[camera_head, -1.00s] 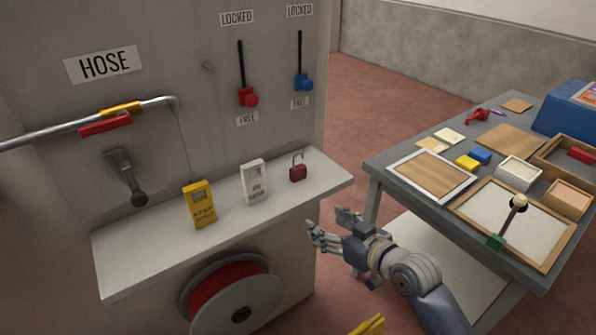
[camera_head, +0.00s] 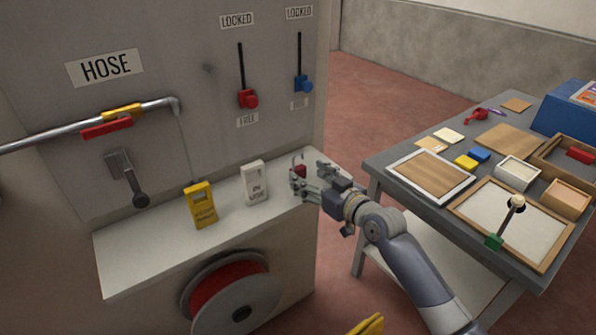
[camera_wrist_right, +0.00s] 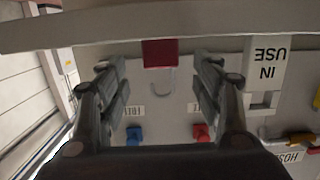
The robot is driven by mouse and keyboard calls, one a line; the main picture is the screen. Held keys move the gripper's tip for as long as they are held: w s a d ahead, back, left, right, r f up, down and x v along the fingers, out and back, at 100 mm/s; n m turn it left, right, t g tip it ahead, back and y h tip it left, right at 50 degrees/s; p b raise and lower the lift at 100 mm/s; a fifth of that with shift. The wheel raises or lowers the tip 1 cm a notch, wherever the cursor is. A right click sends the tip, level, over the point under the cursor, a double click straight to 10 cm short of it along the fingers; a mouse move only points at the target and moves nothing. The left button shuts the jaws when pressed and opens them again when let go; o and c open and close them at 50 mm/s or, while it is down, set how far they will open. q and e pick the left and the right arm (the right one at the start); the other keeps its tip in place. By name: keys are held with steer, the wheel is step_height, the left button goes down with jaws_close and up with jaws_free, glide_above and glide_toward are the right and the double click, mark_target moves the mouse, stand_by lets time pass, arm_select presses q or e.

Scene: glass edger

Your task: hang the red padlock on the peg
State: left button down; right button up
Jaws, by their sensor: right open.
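The red padlock (camera_head: 300,171) stands on the white shelf at its right end, with its shackle up. It is partly hidden by my right gripper (camera_head: 308,177). In the right wrist view, which is upside down, the red padlock (camera_wrist_right: 160,53) shows between the two spread fingers, with the grey shackle (camera_wrist_right: 164,82) below it. My right gripper is open and no finger visibly touches the padlock. The small peg (camera_head: 208,68) sticks out of the grey panel, left of the red lever. My left gripper is not in view.
The shelf (camera_head: 150,262) also bears a white tag (camera_head: 254,181) marked IN USE and a yellow tag (camera_head: 201,205). Red and blue levers (camera_head: 247,99) (camera_head: 303,84) are on the panel above. A cluttered grey table (camera_head: 392,193) stands at right.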

mark_target(300, 171)
steer(key=shift+x, duration=2.05)
steer(key=shift+c, duration=0.6)
steer(key=c, duration=1.1)
